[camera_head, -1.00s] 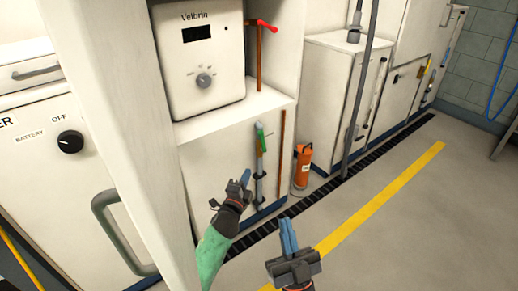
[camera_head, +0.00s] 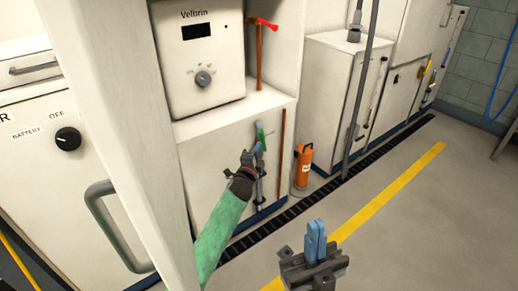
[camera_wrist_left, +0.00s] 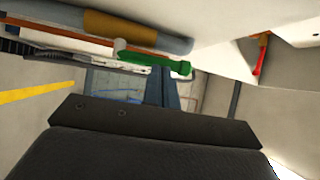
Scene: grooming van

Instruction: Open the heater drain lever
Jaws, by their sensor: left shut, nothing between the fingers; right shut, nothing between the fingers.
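The white heater (camera_head: 200,55) marked "Velbrin" sits on a shelf in the cabinet. Below the shelf, a green lever (camera_head: 261,134) is on a grey upright pipe. A red lever (camera_head: 266,25) tops a copper pipe right of the heater; which one is the drain lever is not labelled. My left gripper (camera_head: 256,149) is shut and empty, just below the green lever. In the left wrist view the green lever (camera_wrist_left: 150,60) lies across the tips of my shut fingers (camera_wrist_left: 163,85); I cannot tell if they touch. My right gripper (camera_head: 316,230) is shut and empty above the floor.
An orange cylinder (camera_head: 303,166) stands on the floor right of the cabinet. A white panel (camera_head: 115,100) stands close on the left. The floor by the yellow line (camera_head: 392,190) is clear.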

